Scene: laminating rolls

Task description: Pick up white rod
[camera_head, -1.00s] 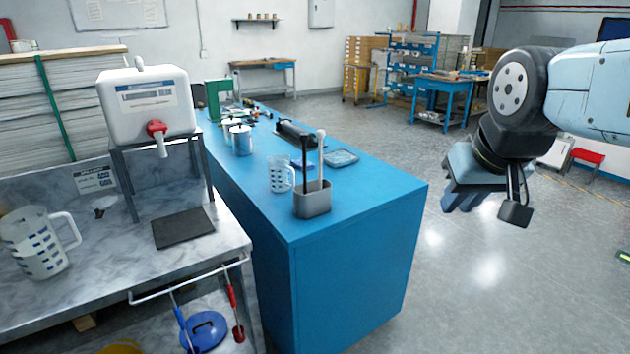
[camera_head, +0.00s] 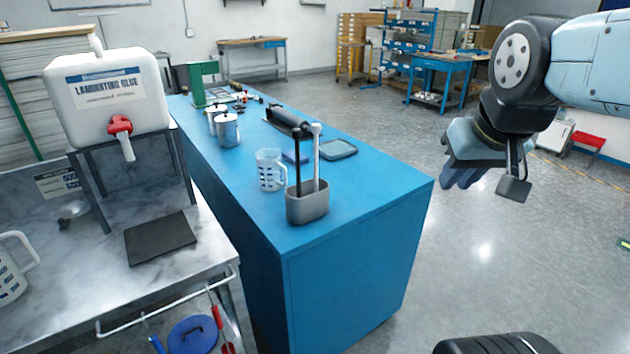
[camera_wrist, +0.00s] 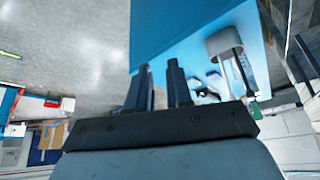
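The white rod (camera_head: 316,158) stands upright in a small grey holder (camera_head: 307,207) on the near end of the blue bench. A black rod (camera_head: 297,164) stands in the same holder, just left of it. My gripper (camera_head: 461,180) is in the air to the right of the bench, well apart from the holder. In the wrist view my gripper's two fingers (camera_wrist: 158,68) are spread with a gap between them and nothing held. That view looks upside down and shows the holder (camera_wrist: 224,41) right of the fingers, with the rods small and partly unclear.
The blue bench (camera_head: 350,230) also bears a clear measuring jug (camera_head: 269,170), metal cans (camera_head: 227,130), a dark roller (camera_head: 285,120) and a small tray (camera_head: 338,149). A marble-topped table (camera_head: 190,255) with a glue tank (camera_head: 105,95) is at left.

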